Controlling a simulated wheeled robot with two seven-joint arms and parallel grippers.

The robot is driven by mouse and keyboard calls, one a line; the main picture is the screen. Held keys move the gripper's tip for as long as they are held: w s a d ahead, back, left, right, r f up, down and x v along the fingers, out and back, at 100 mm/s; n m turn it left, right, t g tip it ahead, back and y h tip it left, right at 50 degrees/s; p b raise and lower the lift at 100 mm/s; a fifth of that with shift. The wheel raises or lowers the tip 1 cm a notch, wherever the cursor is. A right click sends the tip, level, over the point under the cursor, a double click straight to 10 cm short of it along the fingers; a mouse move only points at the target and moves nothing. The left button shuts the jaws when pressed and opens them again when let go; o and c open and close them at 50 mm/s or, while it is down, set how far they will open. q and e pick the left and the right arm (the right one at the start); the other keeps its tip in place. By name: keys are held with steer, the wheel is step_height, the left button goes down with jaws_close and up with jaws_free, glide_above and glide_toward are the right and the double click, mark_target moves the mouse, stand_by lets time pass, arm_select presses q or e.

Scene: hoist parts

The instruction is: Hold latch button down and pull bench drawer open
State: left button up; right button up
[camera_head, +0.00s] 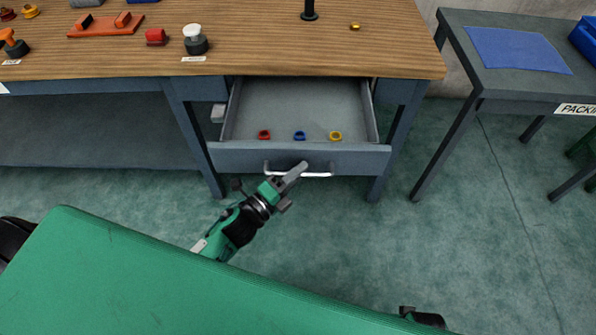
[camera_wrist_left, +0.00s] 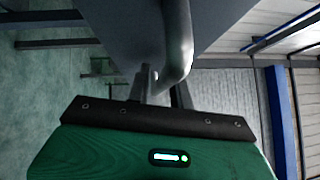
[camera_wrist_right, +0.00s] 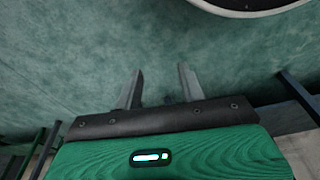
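The bench drawer (camera_head: 300,160) stands open, pulled out from under the wooden bench top. Its silver bar handle (camera_head: 318,174) is on the front and shows close up in the left wrist view (camera_wrist_left: 178,40). My left gripper (camera_head: 294,174) is at the handle, its fingers close together around the bar; the contact is partly hidden. A white-topped button on a dark base (camera_head: 194,38), seemingly the latch button, stands upright at the bench's front edge with an unreadable label; nothing touches it. My right gripper (camera_wrist_right: 158,85) is open and empty, above the floor.
Red (camera_head: 264,134), blue (camera_head: 299,135) and yellow (camera_head: 336,135) rings lie in the drawer. A red part (camera_head: 156,37), an orange tray (camera_head: 105,27) and an orange-topped knob (camera_head: 12,44) are on the bench. A packing table (camera_head: 475,70) stands right. Floor between is clear.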

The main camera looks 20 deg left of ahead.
arm_select(q)
steer(key=shift+s+a+f, duration=0.1)
steer(key=shift+s+a, duration=0.2)
steer(key=shift+s, duration=0.2)
steer(key=b+v, duration=0.1)
steer(key=v, duration=1.1)
steer(key=shift+s+a+b, duration=0.2)
steer(key=shift+s+b, duration=0.1)
arm_select(e)
steer(key=shift+w+r+t, duration=0.15)
steer(key=shift+w+r, duration=0.15)
steer(key=shift+r, duration=0.6)
steer(key=shift+w+r+t, duration=0.15)
steer(key=shift+w+r, duration=0.1)
steer(key=shift+r, duration=0.65)
